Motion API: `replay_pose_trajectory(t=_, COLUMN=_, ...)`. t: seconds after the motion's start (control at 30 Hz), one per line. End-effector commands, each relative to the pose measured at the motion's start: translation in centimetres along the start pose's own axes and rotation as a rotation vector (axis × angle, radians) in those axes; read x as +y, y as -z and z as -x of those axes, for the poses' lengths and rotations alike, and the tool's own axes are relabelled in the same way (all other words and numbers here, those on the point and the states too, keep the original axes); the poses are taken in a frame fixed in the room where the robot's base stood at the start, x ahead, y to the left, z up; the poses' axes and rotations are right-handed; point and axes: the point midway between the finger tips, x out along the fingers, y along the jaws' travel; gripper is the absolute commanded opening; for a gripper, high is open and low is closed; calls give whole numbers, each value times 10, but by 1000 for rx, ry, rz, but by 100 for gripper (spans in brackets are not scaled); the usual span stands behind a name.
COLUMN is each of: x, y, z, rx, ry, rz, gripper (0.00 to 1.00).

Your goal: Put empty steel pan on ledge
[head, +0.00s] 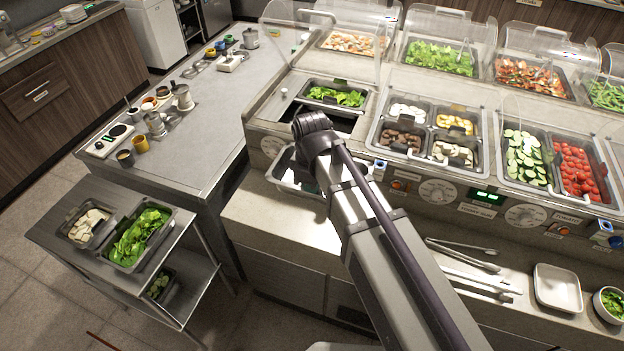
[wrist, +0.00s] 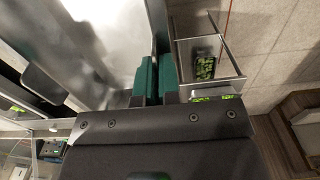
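The empty steel pan (head: 285,178) shows in the head view beside the front of the sauce-well counter, over the left end of the pale ledge (head: 262,215). My arm hides part of the pan, and I cannot tell whether it touches the ledge. In the wrist view the bright steel pan (wrist: 110,35) fills the upper left, close to the camera. My gripper (wrist: 157,82) has its green-padded fingers close together on either side of the pan's thin wall, shut on it. The fingertips are hidden behind my arm in the head view.
A dark open well (head: 335,120) lies in front of a lettuce pan (head: 335,95). Tongs (head: 465,262), a white tray (head: 557,288) and a greens bowl (head: 612,303) occupy the ledge's right side. A cart (head: 80,240) with food pans stands at left.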

Motion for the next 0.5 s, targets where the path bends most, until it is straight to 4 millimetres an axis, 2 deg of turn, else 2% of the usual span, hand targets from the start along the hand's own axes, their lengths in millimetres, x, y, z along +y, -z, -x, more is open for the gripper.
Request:
replay_pose_trajectory(t=0.07, x=0, y=0, z=-3, rx=0, ry=0, rz=0, gripper=0)
replay_pose_trajectory(t=0.17, x=2, y=-1, z=-20, rx=0, ry=0, rz=-3, gripper=0)
replay_pose_trajectory(t=0.27, x=7, y=0, z=-52, rx=0, ry=0, rz=-8, gripper=0)
replay_pose_trajectory(t=0.4, x=22, y=5, z=-108, rx=0, ry=-1, rz=-15, gripper=0)
replay_pose_trajectory(t=0.5, x=34, y=10, z=-139, rx=0, ry=-2, rz=-16, gripper=0)
